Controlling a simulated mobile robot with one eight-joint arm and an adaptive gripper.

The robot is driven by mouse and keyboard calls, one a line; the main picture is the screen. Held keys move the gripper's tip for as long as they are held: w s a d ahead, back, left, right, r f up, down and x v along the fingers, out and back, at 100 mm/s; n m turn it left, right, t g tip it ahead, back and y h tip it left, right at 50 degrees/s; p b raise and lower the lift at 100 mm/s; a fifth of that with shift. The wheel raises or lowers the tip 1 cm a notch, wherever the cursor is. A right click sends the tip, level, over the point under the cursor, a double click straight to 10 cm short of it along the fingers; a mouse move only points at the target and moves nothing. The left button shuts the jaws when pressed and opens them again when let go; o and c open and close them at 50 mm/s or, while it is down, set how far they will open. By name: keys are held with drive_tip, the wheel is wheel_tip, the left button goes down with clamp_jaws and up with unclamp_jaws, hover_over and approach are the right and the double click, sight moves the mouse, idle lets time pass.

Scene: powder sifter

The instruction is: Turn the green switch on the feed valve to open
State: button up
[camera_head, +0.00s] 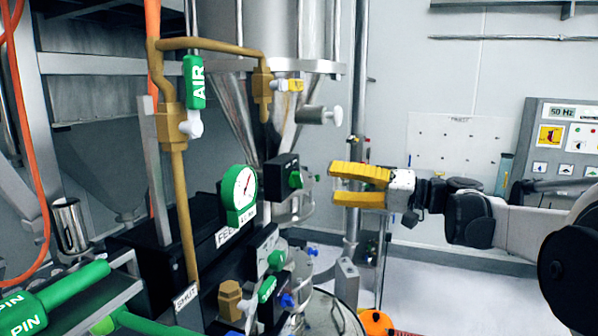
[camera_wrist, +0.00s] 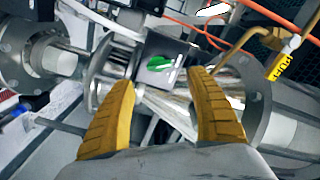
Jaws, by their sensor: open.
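A green switch (camera_head: 296,180) sits on the front of a small black box (camera_head: 280,170) at the middle of the head view, beside the steel cone. In the wrist view a green switch (camera_wrist: 159,62) lies on the grey face of a dark-edged box (camera_wrist: 176,46), just beyond and between my fingertips. My gripper (camera_head: 334,184) has yellow fingers, spread apart and pointing left at this switch, with a gap between. The fingers, also in the wrist view (camera_wrist: 161,82), hold nothing. No open or shut marking on the switch is readable.
A second green switch (camera_head: 277,259) sits lower, near a green gauge (camera_head: 240,195) and a label beginning "FEE" (camera_head: 228,237). Brass pipe (camera_head: 182,200) and a green AIR handle (camera_head: 194,82) stand left. A white-tipped knob (camera_head: 330,115) juts out above my fingers. A control panel (camera_head: 560,150) is at right.

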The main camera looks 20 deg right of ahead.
sight(301, 180)
drive_tip(key=p+x, duration=0.1)
drive_tip(key=x, duration=0.7)
drive_tip(key=shift+w+a, duration=0.15)
drive_tip(key=shift+w, duration=0.1)
drive_tip(key=c, duration=1.2)
